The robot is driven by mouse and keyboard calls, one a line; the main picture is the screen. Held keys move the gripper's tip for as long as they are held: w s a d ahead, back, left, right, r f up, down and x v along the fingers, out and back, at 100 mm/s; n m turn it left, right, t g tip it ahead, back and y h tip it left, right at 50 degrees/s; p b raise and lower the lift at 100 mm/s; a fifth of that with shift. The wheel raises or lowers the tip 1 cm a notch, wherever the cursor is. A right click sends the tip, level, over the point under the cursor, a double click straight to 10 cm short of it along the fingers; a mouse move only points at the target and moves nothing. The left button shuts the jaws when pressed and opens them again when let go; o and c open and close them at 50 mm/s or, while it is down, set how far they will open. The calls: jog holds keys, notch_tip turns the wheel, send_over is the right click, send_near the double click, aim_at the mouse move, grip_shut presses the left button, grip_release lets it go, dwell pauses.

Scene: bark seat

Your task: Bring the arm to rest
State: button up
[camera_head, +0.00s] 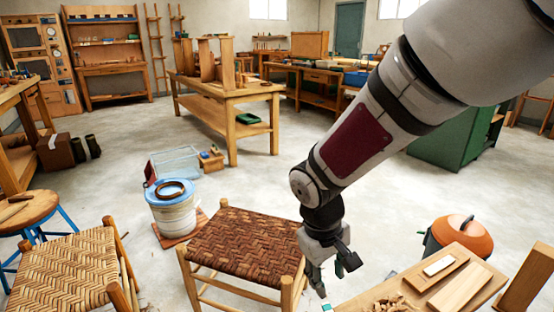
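My arm reaches down from the upper right of the head view. My gripper (330,281) hangs at its end, pointing down, just right of the dark woven bark seat and left of the wooden bench at the lower right. Its fingers look apart, with nothing seen between them. The bark seat (247,243) is a brown herringbone weave on a light wooden stool frame, in the lower middle. The gripper overlaps the seat's right edge in the picture; I cannot tell whether they touch.
A pale woven chair (65,268) stands at the lower left, by a round stool (28,209). A white bucket (172,212) stands behind the seat. The bench (440,297) holds wood pieces and shavings; an orange-lidded bin (462,238) stands behind it. Open floor lies beyond.

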jog(key=s+d+r+m, duration=0.3)
jog(key=s+d+r, duration=0.5)
jog(key=s+r, duration=0.3)
jog(key=s+r+m+y, duration=0.2)
jog(key=s+r+m, duration=0.1)
jog(key=s, duration=1.3)
notch_tip(320, 180, up, 28)
jog(key=d+t+p, duration=0.1)
jog(key=t+p, duration=0.2)
jog(key=p, duration=2.3)
jog(key=shift+w+f, duration=0.25)
jog(key=shift+w, duration=0.05)
jog(key=shift+d, duration=0.1)
